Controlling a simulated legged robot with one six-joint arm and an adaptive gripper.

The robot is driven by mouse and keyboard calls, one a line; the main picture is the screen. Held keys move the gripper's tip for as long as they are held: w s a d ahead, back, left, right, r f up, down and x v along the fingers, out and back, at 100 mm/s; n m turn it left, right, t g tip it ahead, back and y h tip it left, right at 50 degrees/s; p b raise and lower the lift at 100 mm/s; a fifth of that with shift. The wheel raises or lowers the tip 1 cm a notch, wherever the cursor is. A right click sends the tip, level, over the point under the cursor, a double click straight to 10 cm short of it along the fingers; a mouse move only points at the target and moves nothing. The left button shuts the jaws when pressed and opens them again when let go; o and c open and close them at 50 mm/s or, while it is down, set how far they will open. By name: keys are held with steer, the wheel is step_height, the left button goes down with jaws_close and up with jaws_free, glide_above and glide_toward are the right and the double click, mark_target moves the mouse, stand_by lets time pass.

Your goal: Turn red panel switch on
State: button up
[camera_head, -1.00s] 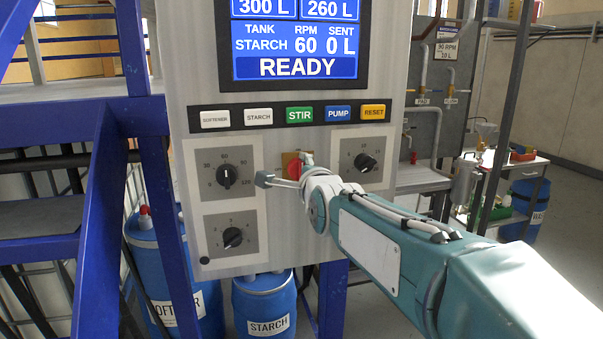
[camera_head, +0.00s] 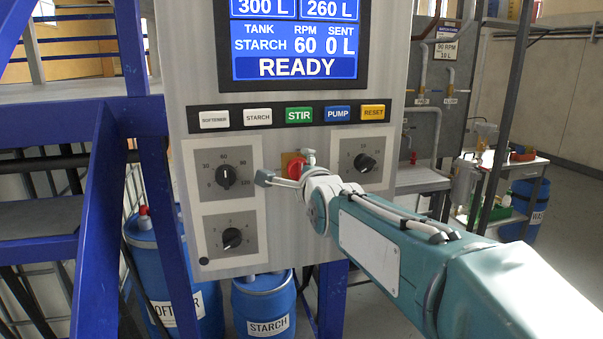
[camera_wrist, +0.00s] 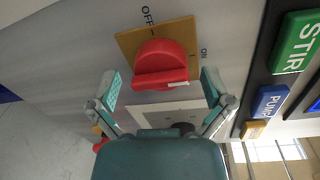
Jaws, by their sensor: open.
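The red panel switch (camera_head: 296,169) is on a yellow-brown plate on the grey control panel, between the black dials. In the wrist view the red switch (camera_wrist: 160,62) has a raised grip bar with a pale mark near its right end. OFF and ON labels are on or beside its plate (camera_wrist: 127,43); the pale mark's exact setting is hard to tell. My gripper (camera_wrist: 160,88) is open, with one finger on each side of the switch, apart from it. In the head view my gripper (camera_head: 286,168) partly covers the switch.
Black dials (camera_head: 227,176) and (camera_head: 365,162) flank the switch, and a third dial (camera_head: 232,238) is lower left. A row of push buttons (camera_head: 299,115) runs just above. The display (camera_head: 295,45) reads READY. Blue metal framing (camera_head: 100,190) stands at the left.

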steer(key=v, duration=1.2)
steer(key=s+d+f+n+g+h, duration=0.2)
steer(key=s+d+f+n+g, duration=0.3)
steer(key=s+f+n, duration=0.3)
steer(key=s+d+f+n+g+h, duration=0.2)
steer(key=s+d+f+n+g, duration=0.4)
steer(key=s+f, duration=0.8)
steer(key=d+n, duration=0.2)
steer(key=n, duration=0.1)
steer(key=shift+h, duration=0.4)
steer(key=shift+r, duration=0.1)
stand_by(3.5)
